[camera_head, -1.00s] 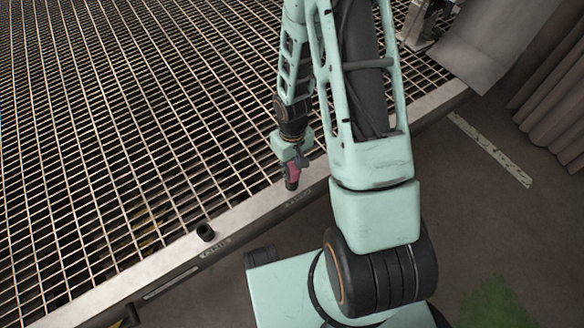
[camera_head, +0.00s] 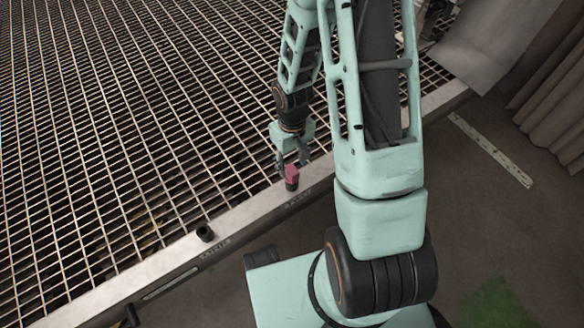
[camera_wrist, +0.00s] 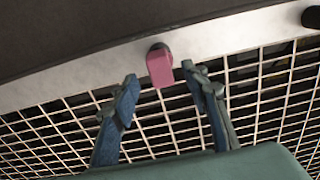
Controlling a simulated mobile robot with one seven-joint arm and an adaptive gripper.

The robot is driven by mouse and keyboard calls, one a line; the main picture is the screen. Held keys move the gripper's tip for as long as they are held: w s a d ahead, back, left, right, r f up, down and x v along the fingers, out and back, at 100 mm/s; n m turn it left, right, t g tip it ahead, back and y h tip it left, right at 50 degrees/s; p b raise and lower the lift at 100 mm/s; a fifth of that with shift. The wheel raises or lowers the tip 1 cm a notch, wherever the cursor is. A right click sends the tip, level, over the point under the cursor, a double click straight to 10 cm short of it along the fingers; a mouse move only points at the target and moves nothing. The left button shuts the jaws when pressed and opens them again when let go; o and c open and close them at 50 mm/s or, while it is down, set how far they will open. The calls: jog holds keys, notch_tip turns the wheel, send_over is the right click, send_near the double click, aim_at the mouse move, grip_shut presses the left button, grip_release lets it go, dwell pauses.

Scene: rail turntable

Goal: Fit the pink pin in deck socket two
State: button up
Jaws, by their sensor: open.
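The pink pin (camera_head: 291,172) stands in a black socket (camera_head: 291,185) on the pale metal rim. Its lower end is hidden in the socket, and I cannot read the socket's number. My gripper (camera_head: 292,158) is open and empty, just behind the pin on the grating side. In the wrist view the pin (camera_wrist: 160,68) shows between and beyond the two spread blue-grey fingertips (camera_wrist: 160,76), with a gap on each side.
A second black socket (camera_head: 204,232) on the rim to the left is empty. The rim (camera_head: 240,217) borders a large metal grating (camera_head: 130,130). Dark floor lies in front of it. A grey sheet (camera_head: 490,45) and a curtain (camera_head: 555,100) are at the upper right.

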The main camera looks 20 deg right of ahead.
notch_tip(320, 180, up, 8)
dwell(0.4)
jog(key=shift+r, duration=0.1)
dwell(0.5)
